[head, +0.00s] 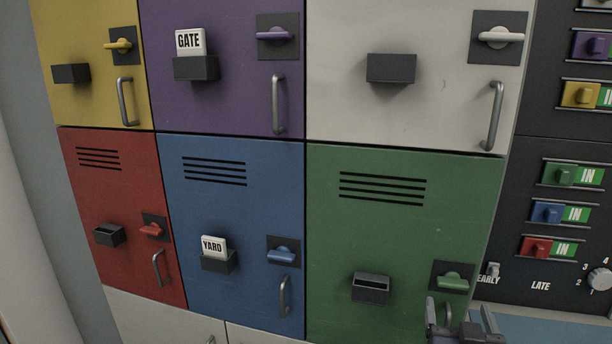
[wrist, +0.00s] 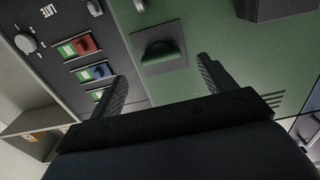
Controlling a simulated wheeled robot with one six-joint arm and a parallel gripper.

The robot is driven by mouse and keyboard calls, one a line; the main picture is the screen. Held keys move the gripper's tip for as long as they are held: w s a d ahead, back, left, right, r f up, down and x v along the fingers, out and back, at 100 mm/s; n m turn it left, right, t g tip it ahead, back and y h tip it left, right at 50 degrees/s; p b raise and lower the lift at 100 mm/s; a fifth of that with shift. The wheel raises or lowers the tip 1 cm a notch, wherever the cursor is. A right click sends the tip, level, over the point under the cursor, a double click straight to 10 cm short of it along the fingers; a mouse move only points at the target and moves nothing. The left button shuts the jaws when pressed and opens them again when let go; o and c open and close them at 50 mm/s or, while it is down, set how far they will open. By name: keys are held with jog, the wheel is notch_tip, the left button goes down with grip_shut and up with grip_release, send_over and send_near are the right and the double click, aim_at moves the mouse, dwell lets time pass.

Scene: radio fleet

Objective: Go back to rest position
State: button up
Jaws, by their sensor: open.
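My gripper (head: 462,322) shows at the bottom right of the head view, in front of the lower right of the green locker door (head: 400,235). It also shows in the wrist view (wrist: 162,75), with its two fingers spread apart and nothing between them. The green latch (head: 453,282) is just above my gripper in the head view. In the wrist view the latch (wrist: 160,50) lies beyond the fingertips, between them in the picture, apparently apart from them. My gripper partly hides the green door's handle (head: 446,312) in the head view.
Yellow (head: 90,95), purple (head: 225,100), white (head: 430,110), red (head: 105,190) and blue (head: 210,200) locker doors look shut. The purple holder has a GATE card (head: 189,41), the blue a YARD card (head: 213,246). A dark switch panel (head: 540,262) stands at right, above a blue-grey surface (head: 560,328).

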aim_at(453, 288)
jog(key=shift+p+x, duration=0.5)
jog(key=shift+x, duration=2.6)
jog(key=shift+s, duration=0.15)
jog(key=b+v, duration=0.1)
jog(key=v, duration=1)
jog(key=p+x, duration=0.1)
jog(key=x, duration=1)
jog(key=shift+p, duration=0.45)
jog(key=shift+r+m+p, duration=0.1)
jog(key=shift+m+p, duration=0.3)
jog(key=shift+p, duration=0.2)
